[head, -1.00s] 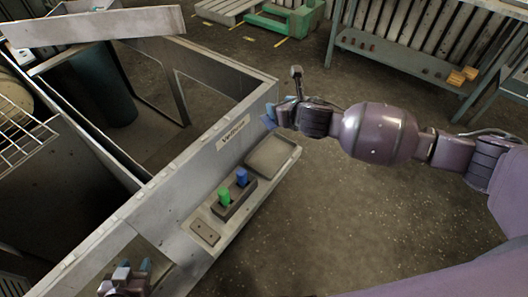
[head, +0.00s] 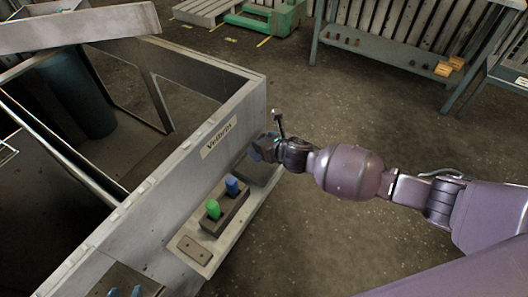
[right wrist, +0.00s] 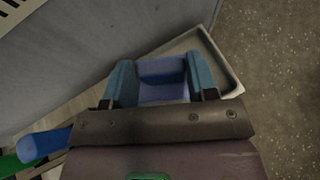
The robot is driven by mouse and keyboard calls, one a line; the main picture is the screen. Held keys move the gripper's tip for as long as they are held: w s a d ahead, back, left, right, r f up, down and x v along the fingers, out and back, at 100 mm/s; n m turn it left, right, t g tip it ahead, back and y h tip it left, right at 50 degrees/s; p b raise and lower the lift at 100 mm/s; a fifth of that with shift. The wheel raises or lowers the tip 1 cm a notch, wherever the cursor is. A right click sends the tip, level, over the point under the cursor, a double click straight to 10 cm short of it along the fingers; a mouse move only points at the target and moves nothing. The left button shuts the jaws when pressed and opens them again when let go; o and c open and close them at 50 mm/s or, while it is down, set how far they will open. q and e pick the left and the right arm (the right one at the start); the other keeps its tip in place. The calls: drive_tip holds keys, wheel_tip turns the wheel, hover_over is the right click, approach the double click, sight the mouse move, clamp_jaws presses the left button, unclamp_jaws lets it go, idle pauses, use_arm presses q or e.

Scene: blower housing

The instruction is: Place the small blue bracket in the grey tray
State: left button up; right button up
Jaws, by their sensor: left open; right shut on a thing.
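The small blue bracket (right wrist: 162,82) is between the two teal fingers of my right gripper (right wrist: 160,88) in the right wrist view. The gripper is shut on it. The grey tray (right wrist: 222,62) lies just below and behind the bracket there, its rim showing at the right. In the head view my right gripper (head: 262,150) is over the grey tray (head: 256,174) and covers part of it. Whether the bracket touches the tray cannot be told.
A flat plate (head: 194,250) lies nearer. The labelled housing wall (head: 190,160) rises along the ledge's left. Open floor lies to the right.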

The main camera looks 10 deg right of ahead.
sight(256, 156)
wheel_tip(256, 156, down, 5)
drive_tip(key=shift+s+f+b, duration=0.1)
drive_tip(key=shift+b, duration=0.75)
drive_tip(key=shift+f, duration=0.25)
drive_tip(key=shift+r, duration=0.25)
use_arm(q)
drive_tip(key=shift+f, duration=0.8)
use_arm(e)
drive_tip(key=shift+f, duration=0.15)
drive_tip(key=o, duration=0.5)
drive_tip(key=shift+f, duration=0.1)
drive_tip(key=o, duration=0.5)
drive_tip(key=shift+c, duration=0.2)
use_arm(q)
drive_tip(key=shift+s+f, duration=0.25)
